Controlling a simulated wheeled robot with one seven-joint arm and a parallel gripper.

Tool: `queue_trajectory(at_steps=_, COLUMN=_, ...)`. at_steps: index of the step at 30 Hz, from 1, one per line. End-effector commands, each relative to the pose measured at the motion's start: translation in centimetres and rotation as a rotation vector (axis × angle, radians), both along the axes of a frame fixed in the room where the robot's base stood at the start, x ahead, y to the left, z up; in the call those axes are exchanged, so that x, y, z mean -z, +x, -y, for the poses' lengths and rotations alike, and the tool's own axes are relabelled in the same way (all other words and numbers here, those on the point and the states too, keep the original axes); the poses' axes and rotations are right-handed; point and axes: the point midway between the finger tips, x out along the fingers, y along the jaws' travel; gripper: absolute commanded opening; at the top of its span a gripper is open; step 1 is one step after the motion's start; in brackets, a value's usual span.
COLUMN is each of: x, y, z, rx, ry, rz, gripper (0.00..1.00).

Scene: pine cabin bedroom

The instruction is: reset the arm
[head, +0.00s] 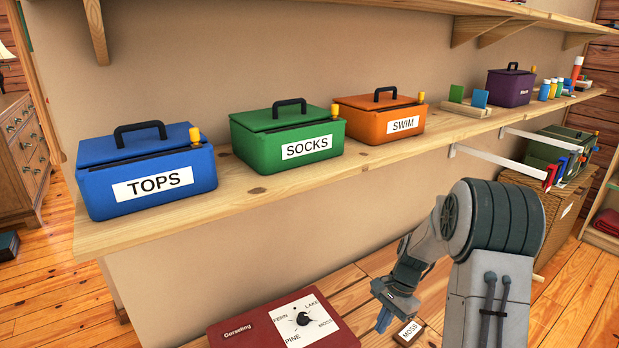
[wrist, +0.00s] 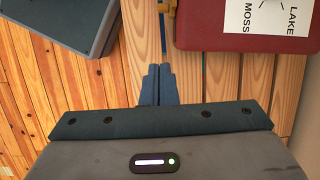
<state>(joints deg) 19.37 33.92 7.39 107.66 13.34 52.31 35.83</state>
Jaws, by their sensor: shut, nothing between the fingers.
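My gripper (head: 383,318) is in the lower middle of the head view, below the wooden shelf (head: 250,192) and above a low wooden surface. Its fingers are shut with nothing between them. In the wrist view the closed fingertips (wrist: 158,78) point at bare planks. My arm is bent, and the gripper hangs to the right of a dark red box with a dial (head: 250,333). That box also shows at the top right of the wrist view (wrist: 220,43). I cannot tell the gripper's exact height over the surface.
A blue TOPS box (head: 150,178), green SOCKS box (head: 287,141) and orange SWIM box (head: 380,118) stand lidded on the shelf. A purple box (head: 510,88) stands farther right. White brackets (head: 500,168) jut out below the shelf.

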Motion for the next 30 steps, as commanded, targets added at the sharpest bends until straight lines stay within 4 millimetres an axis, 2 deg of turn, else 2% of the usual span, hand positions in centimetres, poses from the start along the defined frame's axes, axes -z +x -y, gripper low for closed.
queue_trajectory(at_steps=1, x=-2.2, y=-0.4, z=-0.4, rx=-0.037, ry=-0.014, rz=0.024, gripper=0.00)
queue_trajectory(at_steps=3, x=-4.7, y=-1.2, z=-0.8, rx=-0.094, ry=-0.034, rz=0.057, gripper=0.00)
queue_trajectory(at_steps=12, x=-13.9, y=-5.5, z=-2.7, rx=-0.338, ry=-0.117, rz=0.190, gripper=0.00)
queue_trajectory(at_steps=21, x=-21.3, y=-10.9, z=-4.3, rx=-0.572, ry=-0.195, rz=0.316, gripper=0.00)
queue_trajectory(at_steps=30, x=-26.5, y=-16.7, z=-5.2, rx=-0.798, ry=-0.268, rz=0.437, gripper=0.00)
